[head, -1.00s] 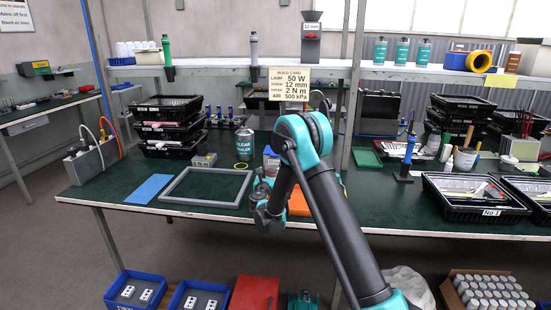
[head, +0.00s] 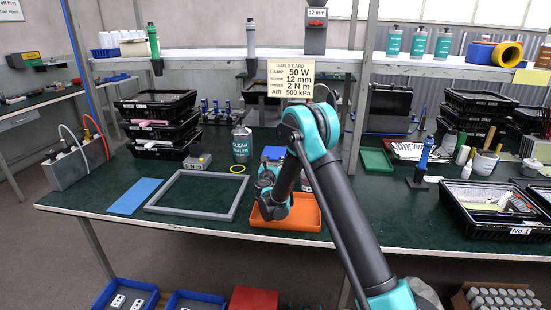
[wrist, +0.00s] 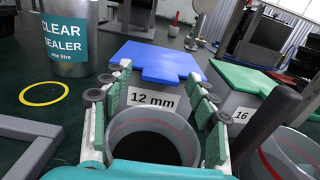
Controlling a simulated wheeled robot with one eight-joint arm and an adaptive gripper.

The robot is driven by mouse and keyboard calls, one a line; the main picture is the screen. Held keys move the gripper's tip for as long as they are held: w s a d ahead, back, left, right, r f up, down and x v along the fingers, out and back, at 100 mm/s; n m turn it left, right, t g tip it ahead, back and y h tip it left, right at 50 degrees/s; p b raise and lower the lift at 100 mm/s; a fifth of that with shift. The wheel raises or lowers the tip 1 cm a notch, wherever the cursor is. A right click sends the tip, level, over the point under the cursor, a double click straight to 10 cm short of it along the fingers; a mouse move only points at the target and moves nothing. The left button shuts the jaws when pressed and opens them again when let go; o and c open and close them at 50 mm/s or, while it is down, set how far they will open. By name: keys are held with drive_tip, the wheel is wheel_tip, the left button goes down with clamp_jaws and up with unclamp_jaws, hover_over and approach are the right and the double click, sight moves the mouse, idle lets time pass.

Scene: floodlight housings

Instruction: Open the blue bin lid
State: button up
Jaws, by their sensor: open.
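The blue lid (wrist: 155,62) lies flat and shut on a grey bin labelled "12 mm" (wrist: 152,98) in the wrist view. In the head view the blue lid (head: 274,152) shows just behind my gripper (head: 270,195), partly hidden by my arm. In the wrist view my gripper (wrist: 159,78) is open, its two green-padded fingers pointing at the bin's front. Nothing is held between them. A round grey cup (wrist: 118,126) with dark contents sits between and below the fingers, in front of the bin. I cannot tell whether the fingers touch anything.
A green-lidded bin (wrist: 245,78) marked "16" stands right of the blue one, with another round cup (wrist: 296,150) in front. A sealer can (wrist: 68,35) and yellow ring (wrist: 44,94) are left. An orange tray (head: 300,218) and grey frame (head: 160,211) lie on the bench.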

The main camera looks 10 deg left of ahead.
drive_tip(key=shift+w, duration=0.15)
clamp_jaws()
idle(0.4)
drive_tip(key=shift+r, duration=0.15)
